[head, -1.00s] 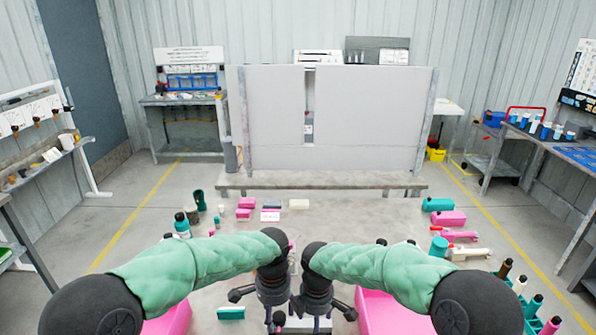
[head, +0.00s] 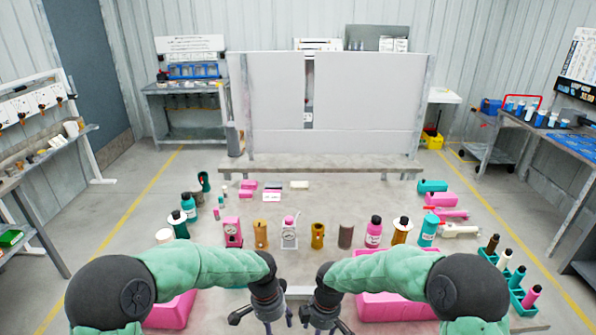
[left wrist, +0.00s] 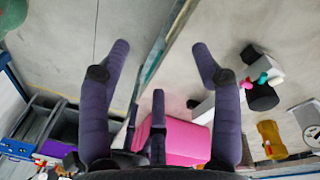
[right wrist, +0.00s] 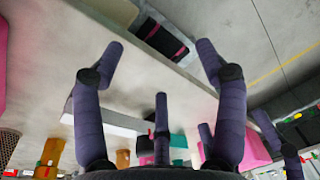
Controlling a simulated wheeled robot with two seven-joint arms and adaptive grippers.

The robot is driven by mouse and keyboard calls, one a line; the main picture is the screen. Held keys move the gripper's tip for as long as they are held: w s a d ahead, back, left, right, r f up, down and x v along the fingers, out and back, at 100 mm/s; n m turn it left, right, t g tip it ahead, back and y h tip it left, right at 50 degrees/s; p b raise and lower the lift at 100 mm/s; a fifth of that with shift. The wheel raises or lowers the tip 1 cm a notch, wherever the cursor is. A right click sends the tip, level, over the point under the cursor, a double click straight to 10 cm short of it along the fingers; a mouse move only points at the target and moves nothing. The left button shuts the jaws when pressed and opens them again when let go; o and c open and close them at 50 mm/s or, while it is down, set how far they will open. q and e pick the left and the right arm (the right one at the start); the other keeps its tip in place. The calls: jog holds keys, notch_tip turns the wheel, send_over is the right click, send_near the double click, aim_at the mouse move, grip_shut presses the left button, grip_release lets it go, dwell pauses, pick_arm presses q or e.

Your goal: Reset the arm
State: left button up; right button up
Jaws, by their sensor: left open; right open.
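My left gripper (head: 262,319) is at the bottom middle of the head view, pointing down. In the left wrist view (left wrist: 160,47) its fingers are spread with nothing between them. My right gripper (head: 325,320) is just beside it, also pointing down. In the right wrist view (right wrist: 160,48) its fingers are spread and empty. Both my green-sleeved arms are bent inward, and the two grippers are close together but apart. They partly hide the near work area and the pink boxes below.
A row holds a pink block (head: 232,231), a white pump-like part (head: 289,232), a brown cylinder (head: 345,236) and several bottles. A pink box (head: 172,312) is low left, another (head: 392,306) low right. A teal bottle rack (head: 520,301) stands right. A grey panel (head: 370,105) stands behind.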

pick_arm(q)
jog(key=s+a+f+n+h, duration=0.1)
jog(key=s+f+n, duration=0.4)
jog(key=s+f, duration=0.5)
jog(key=s+a+f+n+t+h, duration=0.1)
jog(key=s+a+f+n, duration=0.1)
jog(key=s+f+n, duration=0.3)
jog(key=shift+s+a+f+h, duration=0.35)
jog(key=shift+s+f, duration=2)
jog(key=shift+f, duration=1.65)
pick_arm(e)
jog(key=s+d+f+m+t+y, duration=0.1)
jog(key=s+d+f+m, duration=0.3)
jog(key=s+f+m, duration=1.3)
jog(key=shift+s+d+f+y, duration=0.2)
jog(key=shift+s+f+y, duration=0.7)
jog(key=shift+s+f, duration=0.35)
jog(key=shift+r, duration=0.1)
